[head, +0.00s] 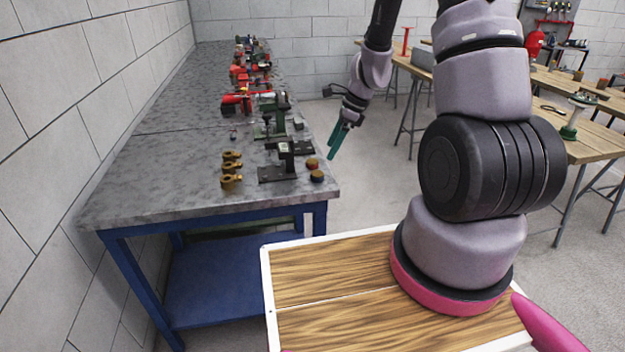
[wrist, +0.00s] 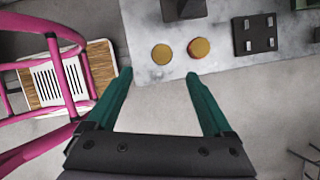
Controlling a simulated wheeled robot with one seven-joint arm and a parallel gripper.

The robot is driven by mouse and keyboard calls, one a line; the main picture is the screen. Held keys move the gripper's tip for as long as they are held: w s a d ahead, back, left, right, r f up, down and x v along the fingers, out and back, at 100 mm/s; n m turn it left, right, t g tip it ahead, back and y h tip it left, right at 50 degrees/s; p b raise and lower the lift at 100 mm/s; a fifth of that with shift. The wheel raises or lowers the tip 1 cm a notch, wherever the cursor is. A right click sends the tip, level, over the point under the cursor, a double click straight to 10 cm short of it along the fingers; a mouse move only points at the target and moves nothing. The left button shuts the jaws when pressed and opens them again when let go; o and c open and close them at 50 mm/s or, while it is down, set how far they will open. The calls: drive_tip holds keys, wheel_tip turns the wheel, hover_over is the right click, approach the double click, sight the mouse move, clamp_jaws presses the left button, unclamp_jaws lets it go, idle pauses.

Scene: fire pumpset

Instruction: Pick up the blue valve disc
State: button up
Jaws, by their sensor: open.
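Two small round discs with tan-brown tops stand near the grey bench's right edge. The nearer disc (head: 317,176) has a dark side that may be blue; the farther disc (head: 312,163) looks reddish. In the wrist view the left disc (wrist: 161,54) shows only its tan top, and the right disc (wrist: 199,48) has a red rim. I take the nearer, left one as the blue valve disc, though its blue is not clear. My gripper (head: 333,156) has teal fingers, open and empty, beside the bench edge. In the wrist view my gripper (wrist: 158,74) has both discs beyond its fingertips.
The grey bench (head: 150,175) runs along the left wall. A black block fixture (head: 279,172) stands just left of the discs, with brass fittings (head: 231,170) farther left. Red and green valves line the bench behind. Open floor lies right of the bench.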

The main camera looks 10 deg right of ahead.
sight(317, 173)
drive_tip(key=x, duration=1)
drive_tip(key=shift+w, duration=0.25)
clamp_jaws()
